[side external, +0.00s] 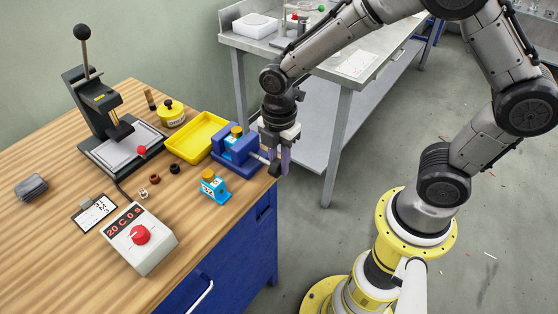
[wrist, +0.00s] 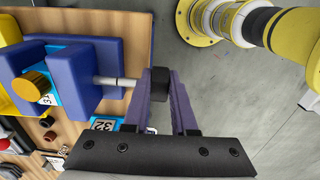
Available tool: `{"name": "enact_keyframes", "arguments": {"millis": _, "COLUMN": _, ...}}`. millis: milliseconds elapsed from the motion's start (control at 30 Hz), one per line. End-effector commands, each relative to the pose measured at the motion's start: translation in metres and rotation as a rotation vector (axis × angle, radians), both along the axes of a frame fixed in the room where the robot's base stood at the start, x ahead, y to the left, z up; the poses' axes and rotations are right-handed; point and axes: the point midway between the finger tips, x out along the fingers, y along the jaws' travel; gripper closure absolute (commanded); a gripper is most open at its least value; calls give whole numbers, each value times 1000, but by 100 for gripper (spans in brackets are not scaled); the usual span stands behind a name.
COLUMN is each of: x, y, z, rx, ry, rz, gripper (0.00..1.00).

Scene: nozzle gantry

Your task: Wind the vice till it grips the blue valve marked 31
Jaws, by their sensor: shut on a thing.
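The blue vice (side external: 246,159) stands at the right edge of the bench; in the wrist view its body (wrist: 98,62) is at the left. A blue valve with an orange-yellow cap (side external: 236,131) sits between its jaws; in the wrist view its label (wrist: 48,98) is partly hidden and hard to read. I cannot tell whether both jaws touch it. My gripper (side external: 278,168) is shut on the black knob (wrist: 158,84) at the end of the vice's screw (wrist: 112,81), beyond the bench edge. A second blue valve (side external: 214,188) stands in front of the vice; its label (wrist: 102,123) reads 32.
A yellow tray (side external: 198,137) lies behind the vice. A press (side external: 100,115), a control box with a red knob (side external: 140,237) and several small rings are further left. A grey table (side external: 345,85) stands behind my arm. Open floor lies right of the bench.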

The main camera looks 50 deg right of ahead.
Motion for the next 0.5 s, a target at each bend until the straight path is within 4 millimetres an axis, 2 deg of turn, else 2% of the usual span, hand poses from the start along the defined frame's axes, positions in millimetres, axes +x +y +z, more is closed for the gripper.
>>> {"name": "enact_keyframes", "arguments": {"millis": 267, "x": 0, "y": -2, "z": 0, "rx": 65, "ry": 0, "rz": -6, "gripper": 100}}
{"name": "enact_keyframes", "arguments": {"millis": 500, "x": 1, "y": -5, "z": -2, "rx": 226, "ry": -2, "rz": -11, "gripper": 100}}
